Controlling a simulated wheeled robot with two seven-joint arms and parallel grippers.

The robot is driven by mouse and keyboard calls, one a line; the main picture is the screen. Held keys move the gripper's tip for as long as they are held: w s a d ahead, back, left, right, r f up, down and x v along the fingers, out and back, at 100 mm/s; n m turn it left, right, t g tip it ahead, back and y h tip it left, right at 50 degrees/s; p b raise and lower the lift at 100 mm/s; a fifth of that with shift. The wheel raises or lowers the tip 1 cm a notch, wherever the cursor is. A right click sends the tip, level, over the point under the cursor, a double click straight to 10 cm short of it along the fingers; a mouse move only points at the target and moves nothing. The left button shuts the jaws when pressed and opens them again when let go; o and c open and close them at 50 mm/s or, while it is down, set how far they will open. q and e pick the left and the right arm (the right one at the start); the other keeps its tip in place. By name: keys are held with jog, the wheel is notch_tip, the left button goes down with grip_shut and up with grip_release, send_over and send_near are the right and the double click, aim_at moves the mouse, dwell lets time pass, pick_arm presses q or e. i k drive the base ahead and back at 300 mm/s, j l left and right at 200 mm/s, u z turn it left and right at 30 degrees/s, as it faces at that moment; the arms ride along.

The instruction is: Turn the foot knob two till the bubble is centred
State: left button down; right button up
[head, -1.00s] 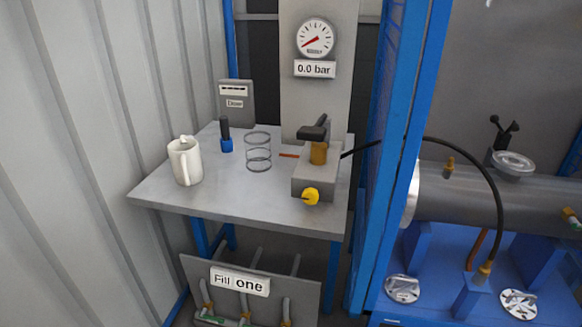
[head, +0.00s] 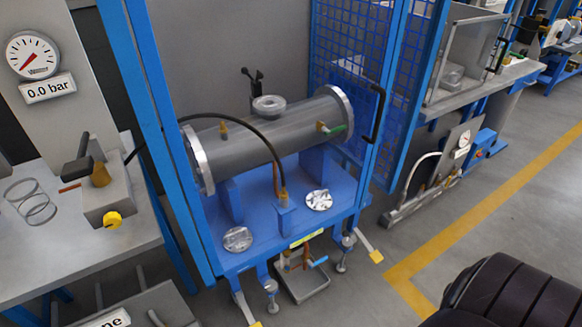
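The blue stand (head: 290,228) carries a grey flanged cylinder (head: 255,143) in the middle of the head view. Under its front edge are metal levelling feet, one nearer the left (head: 271,291) and one nearer the right (head: 345,255). No number is readable on them, so I cannot tell which is foot knob two. Two round silver discs lie on the stand, a left one (head: 238,239) and a right one (head: 319,200). No bubble can be made out. Neither of my grippers is in view.
A grey bench (head: 70,262) with a yellow knob (head: 113,219) and a gauge (head: 33,56) reading 0.0 bar stands at the left. A metal tray (head: 303,285) sits under the stand. Blue posts and mesh frame it.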

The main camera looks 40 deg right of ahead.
aim_at(347, 242)
jog(key=z, duration=1.05)
